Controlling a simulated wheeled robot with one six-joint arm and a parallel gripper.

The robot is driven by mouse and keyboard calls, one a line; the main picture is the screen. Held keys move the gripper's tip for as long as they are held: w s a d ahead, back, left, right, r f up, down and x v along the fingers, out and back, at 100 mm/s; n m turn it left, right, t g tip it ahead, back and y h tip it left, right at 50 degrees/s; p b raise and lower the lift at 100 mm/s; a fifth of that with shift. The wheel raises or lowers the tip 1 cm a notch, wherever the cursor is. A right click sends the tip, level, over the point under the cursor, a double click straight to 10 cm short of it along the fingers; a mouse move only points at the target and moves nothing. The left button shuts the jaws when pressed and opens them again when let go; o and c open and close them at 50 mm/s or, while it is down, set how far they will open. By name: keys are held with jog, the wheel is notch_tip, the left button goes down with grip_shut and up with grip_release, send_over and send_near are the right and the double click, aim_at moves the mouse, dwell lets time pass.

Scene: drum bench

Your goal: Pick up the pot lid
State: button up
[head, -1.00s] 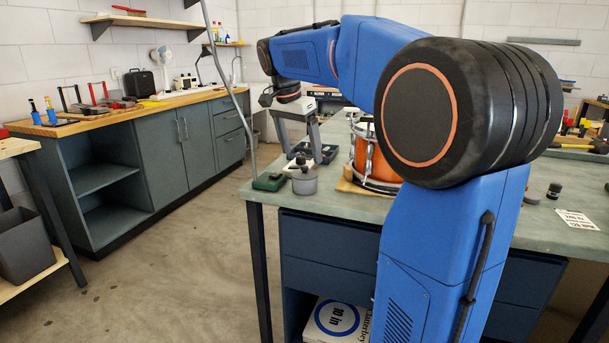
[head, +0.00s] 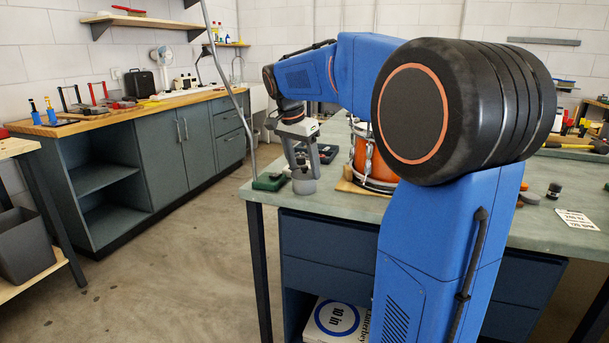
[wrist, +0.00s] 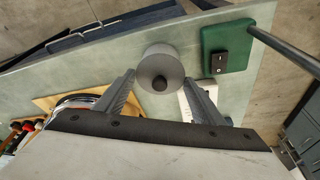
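My gripper (head: 304,172) is just above the pot, pointing down, and hides most of the lid there. I cannot tell whether the fingertips touch the lid.
An orange drum (head: 362,160) stands on a wooden board to the right. The bench edge (head: 252,197) is close by.

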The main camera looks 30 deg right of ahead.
jog(key=shift+c, duration=1.1)
jog(key=shift+r, duration=0.1)
